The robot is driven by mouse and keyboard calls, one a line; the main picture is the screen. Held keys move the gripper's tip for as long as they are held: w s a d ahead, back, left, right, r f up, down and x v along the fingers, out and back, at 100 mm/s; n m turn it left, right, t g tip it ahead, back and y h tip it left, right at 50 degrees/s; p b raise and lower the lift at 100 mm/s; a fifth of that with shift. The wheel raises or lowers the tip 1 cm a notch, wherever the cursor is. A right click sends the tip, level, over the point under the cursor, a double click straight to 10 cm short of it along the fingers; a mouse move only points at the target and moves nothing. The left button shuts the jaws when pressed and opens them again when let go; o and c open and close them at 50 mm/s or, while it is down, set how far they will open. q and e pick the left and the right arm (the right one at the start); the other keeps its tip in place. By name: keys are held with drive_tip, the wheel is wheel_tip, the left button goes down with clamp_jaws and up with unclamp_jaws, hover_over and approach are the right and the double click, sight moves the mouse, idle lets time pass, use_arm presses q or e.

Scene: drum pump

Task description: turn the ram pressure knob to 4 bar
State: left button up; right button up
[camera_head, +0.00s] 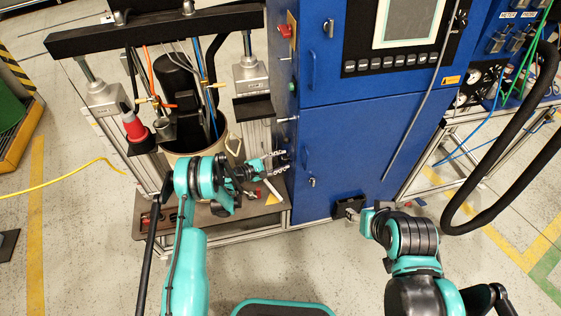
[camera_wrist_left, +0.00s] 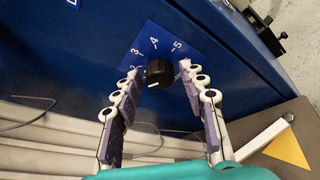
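The ram pressure knob (camera_wrist_left: 158,73) is a small round black knob on a blue dial plate (camera_wrist_left: 141,47) with white numbers; 2, 3, 4 and 5 can be read. A white mark shows on the knob's lower edge, on the side away from the 4. My left gripper (camera_head: 280,168) is at the cabinet's left side in the head view. In the left wrist view its two fingers are spread, one on each side of the knob, with visible gaps. The knob is hard to make out in the head view. My right gripper (camera_head: 353,210) is low before the cabinet; its fingers are unclear.
The blue cabinet (camera_head: 350,150) stands close beyond both grippers. A drum (camera_head: 232,146) with hoses stands on the pump platform (camera_head: 265,212) at the left. Thick black hoses (camera_head: 500,190) loop at the right. The floor in front is clear.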

use_arm(q)
drive_tip(key=v, duration=0.7)
drive_tip(key=shift+s+a, duration=0.15)
drive_tip(key=shift+a, duration=0.05)
drive_tip(key=shift+r, duration=0.1)
use_arm(e)
drive_tip(key=shift+r, duration=0.1)
